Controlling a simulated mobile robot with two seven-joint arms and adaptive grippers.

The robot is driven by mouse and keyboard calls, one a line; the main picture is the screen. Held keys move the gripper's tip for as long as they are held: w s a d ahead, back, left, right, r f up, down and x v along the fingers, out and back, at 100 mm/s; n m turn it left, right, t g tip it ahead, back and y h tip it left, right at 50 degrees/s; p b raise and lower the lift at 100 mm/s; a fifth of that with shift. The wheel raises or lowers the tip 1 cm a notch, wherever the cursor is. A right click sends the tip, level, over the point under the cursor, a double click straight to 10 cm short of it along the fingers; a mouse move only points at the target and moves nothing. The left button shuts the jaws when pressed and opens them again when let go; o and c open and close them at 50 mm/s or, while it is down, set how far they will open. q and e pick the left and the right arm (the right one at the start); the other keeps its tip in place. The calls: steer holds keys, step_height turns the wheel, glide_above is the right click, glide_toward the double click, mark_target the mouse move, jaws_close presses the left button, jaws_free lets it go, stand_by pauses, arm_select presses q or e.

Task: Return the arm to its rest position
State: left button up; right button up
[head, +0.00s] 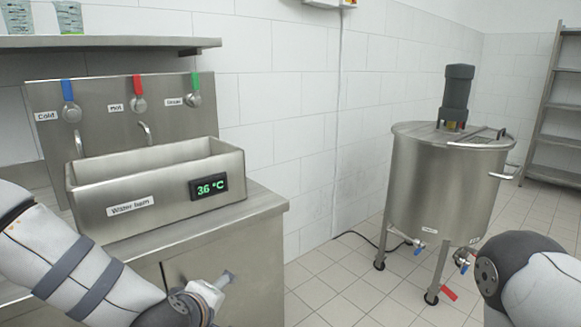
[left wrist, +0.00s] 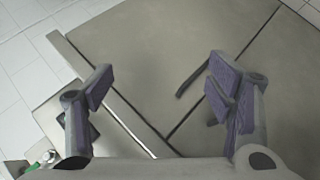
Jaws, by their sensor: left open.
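My left arm comes in from the left in the head view, in front of the steel counter. Its wrist is low, by the cabinet front, and its gripper (head: 224,281) shows small and partly hidden there. In the left wrist view the gripper (left wrist: 158,85) has its two purple-padded fingers wide apart. Nothing is between them; a grey steel cabinet front (left wrist: 150,45) lies behind. Part of my right arm shows at the lower right of the head view, but its gripper is outside the picture.
A steel water basin (head: 120,215) reading 36 °C stands on the counter (head: 262,205) below blue (head: 67,90), red (head: 137,80) and green (head: 196,80) tap handles. A wheeled steel tank (head: 445,190) stands right. Tiled floor (head: 335,285) lies open between counter and tank.

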arm_select(q)
steer(key=s+f+m+g, duration=0.4)
steer(key=s+f, duration=0.7)
steer(key=s+a+f+m+g, duration=0.2)
steer(key=s+f, duration=0.1)
steer(key=s, duration=0.6)
steer(key=s+a+f+m+g, duration=0.3)
steer(key=s, duration=0.6)
steer(key=s+a+f+m+g, duration=0.2)
steer(key=s+a, duration=0.1)
steer(key=s, duration=0.7)
steer(key=shift+a+f+m+y, duration=0.2)
steer(key=shift+f+m+y, duration=0.1)
steer(key=shift+f+m, duration=0.1)
steer(key=shift+w, duration=0.1)
